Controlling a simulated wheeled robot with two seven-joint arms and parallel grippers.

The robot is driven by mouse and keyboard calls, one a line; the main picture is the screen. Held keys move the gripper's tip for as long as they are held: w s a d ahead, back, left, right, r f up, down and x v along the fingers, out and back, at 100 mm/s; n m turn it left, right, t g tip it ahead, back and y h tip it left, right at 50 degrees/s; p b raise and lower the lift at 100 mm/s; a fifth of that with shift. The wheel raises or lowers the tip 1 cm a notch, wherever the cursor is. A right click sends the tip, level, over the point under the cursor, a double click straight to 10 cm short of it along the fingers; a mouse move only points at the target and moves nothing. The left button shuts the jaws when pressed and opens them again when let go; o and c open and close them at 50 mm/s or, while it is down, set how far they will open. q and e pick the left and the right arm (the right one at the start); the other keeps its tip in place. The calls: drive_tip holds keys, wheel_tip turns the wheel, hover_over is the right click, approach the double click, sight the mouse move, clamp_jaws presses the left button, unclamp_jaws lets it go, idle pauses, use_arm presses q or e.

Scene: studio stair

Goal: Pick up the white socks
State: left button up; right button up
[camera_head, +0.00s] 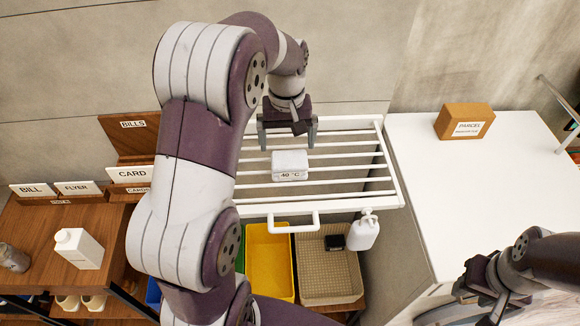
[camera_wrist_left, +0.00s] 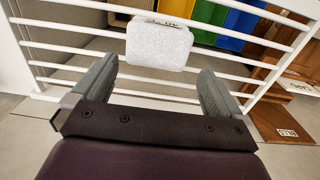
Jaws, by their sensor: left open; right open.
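A small white textured bundle marked "40 °C" (camera_head: 290,165), which looks like the folded white socks, rests on the bars of the white rack (camera_head: 392,178). In the left wrist view the bundle (camera_wrist_left: 158,46) lies just beyond my fingertips, centred between them. My left gripper (camera_head: 287,147) is open and empty, above the rack and just behind the bundle in the head view. Its two fingers also show in the left wrist view (camera_wrist_left: 156,78), apart from the bundle. My right gripper (camera_head: 476,298) is open at the lower right, far from the bundle; its fingertips are partly unclear.
A yellow bin (camera_head: 270,262) and a beige basket (camera_head: 330,279) stand below the rack. A white bottle (camera_head: 362,232) is at the rack's front right. A white counter (camera_head: 480,190) with a parcel box (camera_head: 464,121) is on the right. A wooden shelf holds a carton (camera_head: 79,249) on the left.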

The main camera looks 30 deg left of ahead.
sight(291, 157)
use_arm(q)
drive_tip(key=shift+s+d+f+b, duration=0.2)
drive_tip(key=shift+s+f, duration=0.1)
drive_tip(key=shift+f, duration=0.15)
drive_tip(key=shift+s+d+f+b, duration=0.15)
drive_tip(key=shift+s+f, duration=0.1)
drive_tip(key=shift+f, duration=0.2)
drive_tip(key=shift+s+d+f, duration=0.15)
drive_tip(key=shift+d, duration=0.15)
drive_tip(key=f+b, duration=0.1)
drive_tip(key=w+f+b, duration=0.1)
drive_tip(key=f, duration=0.1)
drive_tip(key=shift+w+a+f, duration=0.15)
drive_tip(key=shift+f, duration=0.15)
drive_tip(key=shift+w+a+f+p, duration=0.1)
drive_tip(key=shift+a+f+p, duration=0.2)
drive_tip(key=shift+f+p, duration=0.45)
drive_tip(key=shift+f, duration=0.1)
drive_tip(key=shift+s, duration=0.25)
drive_tip(key=shift+d, duration=0.2)
drive_tip(key=c, duration=0.7)
drive_tip(key=shift+w, duration=0.1)
use_arm(e)
drive_tip(key=f, duration=0.1)
drive_tip(key=d+f, duration=0.1)
drive_tip(key=f, duration=0.1)
drive_tip(key=shift+s, duration=0.2)
